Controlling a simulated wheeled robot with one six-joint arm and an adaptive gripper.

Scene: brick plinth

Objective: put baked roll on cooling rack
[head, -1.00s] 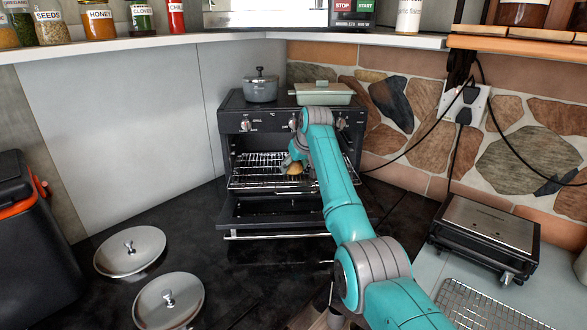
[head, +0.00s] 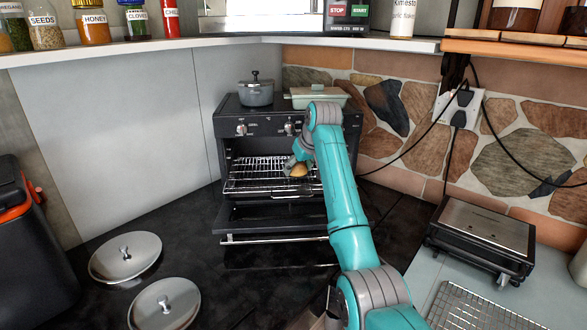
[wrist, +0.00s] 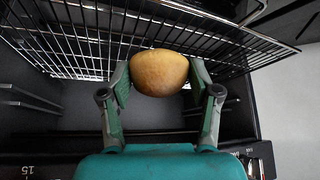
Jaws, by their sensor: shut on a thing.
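The baked roll (head: 298,170) is golden brown and is held at the open front of the oven. In the wrist view the roll (wrist: 159,72) sits between both fingers of my gripper (wrist: 160,80), which is shut on it. In the head view my gripper (head: 293,164) is partly hidden by my teal arm. The oven's wire shelf (head: 255,172) is close to the roll; I cannot tell whether they touch. The cooling rack (head: 482,308) is a wire grid at the lower right, cut off by the picture edge, and its visible part is bare.
The oven door (head: 272,218) hangs open below the shelf. A grey pot (head: 256,93) and a green dish (head: 315,98) stand on the oven. A black and silver grill (head: 483,238) stands behind the rack. Two lids (head: 125,260) lie on the dark counter at left.

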